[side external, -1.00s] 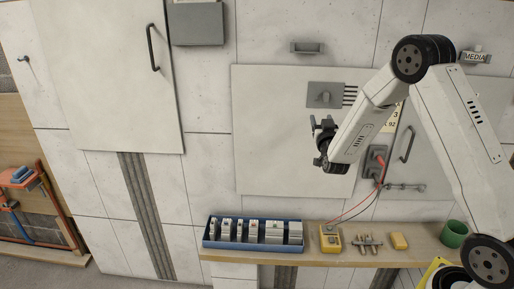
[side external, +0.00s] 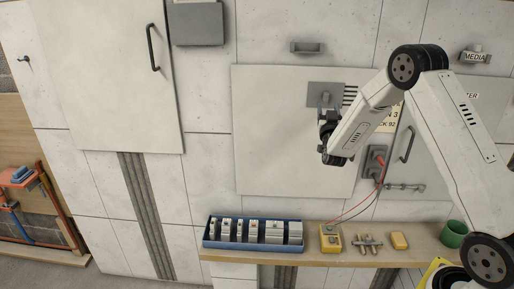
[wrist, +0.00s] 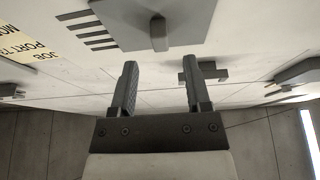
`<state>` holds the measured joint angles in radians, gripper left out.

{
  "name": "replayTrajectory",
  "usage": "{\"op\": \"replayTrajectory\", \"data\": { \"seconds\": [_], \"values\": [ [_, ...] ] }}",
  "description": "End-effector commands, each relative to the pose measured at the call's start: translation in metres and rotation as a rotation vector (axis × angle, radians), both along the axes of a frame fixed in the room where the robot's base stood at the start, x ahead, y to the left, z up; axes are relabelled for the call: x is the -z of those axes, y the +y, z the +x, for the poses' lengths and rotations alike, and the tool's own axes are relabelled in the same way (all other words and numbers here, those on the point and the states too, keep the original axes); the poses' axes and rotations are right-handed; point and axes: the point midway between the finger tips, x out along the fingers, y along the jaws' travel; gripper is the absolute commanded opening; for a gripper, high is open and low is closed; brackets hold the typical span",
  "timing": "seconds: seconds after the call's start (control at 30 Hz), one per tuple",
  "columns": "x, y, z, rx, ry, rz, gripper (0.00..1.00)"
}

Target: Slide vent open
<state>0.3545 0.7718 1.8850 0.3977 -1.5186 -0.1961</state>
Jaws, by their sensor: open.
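The vent is a grey sliding plate (side external: 315,90) on the white wall panel, with a small knob (side external: 326,99). Several dark slots (side external: 350,95) show to the right of the plate. In the wrist view the plate (wrist: 125,12) is at the top, its knob (wrist: 159,34) hangs down, and the slots (wrist: 92,30) are on the left. My gripper (side external: 328,117) is open and empty, just below the knob in the side view. In the wrist view my gripper (wrist: 160,66) has its fingers spread to either side of the knob's line, with the knob beyond the fingertips.
A red-wired grey box (side external: 375,160) and a cabinet door with a handle (side external: 407,145) are right of the vent. Below, a shelf (side external: 215,255) holds a blue tray (side external: 208,243), a yellow meter (side external: 330,240) and a green cup (side external: 455,234). The wall left of the vent is clear.

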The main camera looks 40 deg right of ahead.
Motion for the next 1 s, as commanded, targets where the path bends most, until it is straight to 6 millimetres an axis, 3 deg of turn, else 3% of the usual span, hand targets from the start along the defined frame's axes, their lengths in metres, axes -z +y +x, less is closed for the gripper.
{"op": "replayTrajectory", "data": {
  "seconds": [0.4, 0.8, 1.0],
  "values": [
    [-0.015, -0.026, 0.026, -0.001, -0.001, 0.000, 0.62],
    [-0.017, -0.028, 0.028, -0.002, 0.001, 0.001, 0.62],
    [-0.017, -0.028, 0.028, -0.002, 0.001, 0.001, 0.00]
  ]
}}
